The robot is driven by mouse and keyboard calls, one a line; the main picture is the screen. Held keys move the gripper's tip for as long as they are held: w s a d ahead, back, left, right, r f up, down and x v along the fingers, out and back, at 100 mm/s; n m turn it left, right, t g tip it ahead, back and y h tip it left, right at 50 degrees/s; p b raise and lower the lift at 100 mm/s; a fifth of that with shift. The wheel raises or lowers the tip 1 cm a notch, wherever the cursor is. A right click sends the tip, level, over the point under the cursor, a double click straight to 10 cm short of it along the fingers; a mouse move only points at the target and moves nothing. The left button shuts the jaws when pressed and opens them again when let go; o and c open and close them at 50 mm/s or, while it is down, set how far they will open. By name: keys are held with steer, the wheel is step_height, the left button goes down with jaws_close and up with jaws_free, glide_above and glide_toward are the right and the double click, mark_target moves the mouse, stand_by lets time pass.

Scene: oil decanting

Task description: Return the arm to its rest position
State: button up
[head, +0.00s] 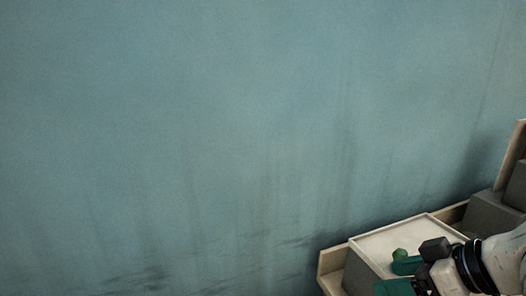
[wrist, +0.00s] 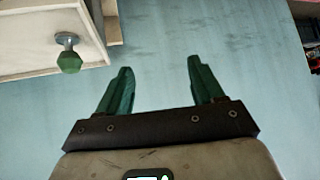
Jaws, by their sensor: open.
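My gripper (wrist: 162,75) is open in the wrist view. Its two green fingers stand apart with nothing between them. In the head view my gripper (head: 385,277) is at the bottom right, partly cut off by the frame edge. It lies in front of a pale tray-like surface (head: 383,243). A small green knob-like thing (head: 400,254) appears on that surface, just above the upper finger in the picture. In the wrist view a green faceted knob on a metal stem (wrist: 69,62) is left of the fingers and apart from them.
In the head view grey blocks (head: 492,212) and a wooden edge (head: 515,150) stand at the right, close to my arm. A plain blue-green surface (head: 200,130) fills most of the view and is clear. Dark items (wrist: 309,50) show at the wrist view's right edge.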

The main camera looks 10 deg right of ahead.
steer(key=s+a+f+m+g, duration=0.1)
steer(key=s+a+f+m, duration=0.2)
steer(key=f, duration=0.6)
steer(key=s+a+f+m+g, duration=0.1)
steer(key=s+a+f+m, duration=0.15)
steer(key=f, duration=0.75)
steer(key=s+d+f+g+h, duration=0.2)
steer(key=s+f, duration=0.4)
steer(key=s, duration=0.3)
steer(key=s+d+f+g+h, duration=0.2)
steer(key=s+f+h, duration=0.1)
steer(key=s+f, duration=0.4)
steer(key=s, duration=0.2)
steer(key=shift+s+d+m+g, duration=0.15)
steer(key=shift+s+m+g, duration=0.15)
steer(key=shift+s+m, duration=0.1)
